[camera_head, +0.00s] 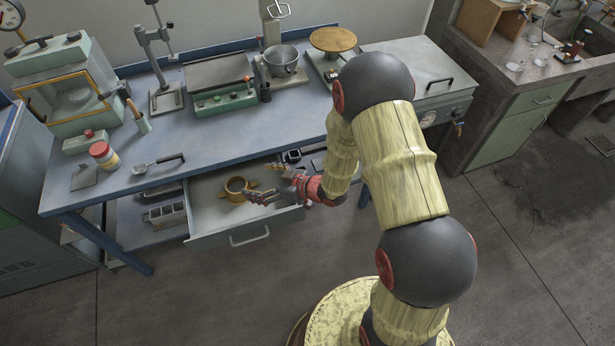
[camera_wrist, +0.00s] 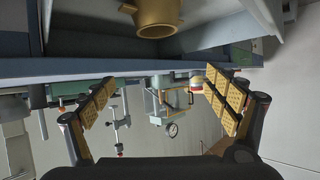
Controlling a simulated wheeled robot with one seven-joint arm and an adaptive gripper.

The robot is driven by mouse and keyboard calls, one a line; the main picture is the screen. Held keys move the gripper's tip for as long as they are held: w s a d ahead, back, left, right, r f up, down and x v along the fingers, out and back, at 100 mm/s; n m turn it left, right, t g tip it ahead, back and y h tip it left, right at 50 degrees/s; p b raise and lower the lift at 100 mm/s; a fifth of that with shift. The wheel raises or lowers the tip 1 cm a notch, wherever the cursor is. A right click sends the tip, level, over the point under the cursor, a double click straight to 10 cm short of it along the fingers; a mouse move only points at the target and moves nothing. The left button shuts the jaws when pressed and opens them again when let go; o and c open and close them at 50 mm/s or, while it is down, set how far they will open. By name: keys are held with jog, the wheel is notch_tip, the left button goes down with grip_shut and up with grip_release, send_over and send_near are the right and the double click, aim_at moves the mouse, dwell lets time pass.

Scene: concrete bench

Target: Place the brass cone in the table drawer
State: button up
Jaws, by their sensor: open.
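The brass cone (camera_head: 236,189) is a hollow, ring-mouthed brass piece with small side lugs. It rests inside the open table drawer (camera_head: 205,236), toward the middle of the drawer floor. In the wrist view, which looks upside down, the cone (camera_wrist: 158,18) shows at the top edge and is partly cut off. The drawer wall (camera_wrist: 200,38) shows beside it. My gripper (camera_head: 262,197) is over the drawer's right part, just right of the cone and apart from it. In the wrist view my gripper (camera_wrist: 160,82) has its two padded fingers spread wide with nothing between them.
The blue bench (camera_head: 225,130) above the drawer carries a press stand (camera_head: 165,95), a green-based device (camera_head: 222,85) and a metal pot (camera_head: 281,60). The floor in front is clear.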

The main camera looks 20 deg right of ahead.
jog(key=w+d+r+m+h, duration=0.1)
jog(key=d+r+h, duration=0.3)
jog(key=d+r, duration=0.3)
jog(key=w+d+r+m+h, duration=0.2)
jog(key=d+r+h, duration=0.25)
jog(key=r, duration=0.45)
jog(key=s+d+r+m+h, duration=0.2)
jog(key=s+d+r+m, duration=0.15)
jog(key=s+r, duration=0.65)
jog(key=s+a+r+g, duration=0.1)
jog(key=s+r+g, duration=0.1)
jog(key=s, duration=0.8)
jog(key=s+a+r+m+g+y, duration=0.1)
jog(key=s+a+r+g, duration=0.1)
jog(key=s, duration=0.9)
jog(key=shift+a+r, duration=0.2)
jog(key=shift+r, duration=0.3)
jog(key=shift+m, duration=0.25)
jog(key=shift+c, duration=0.5)
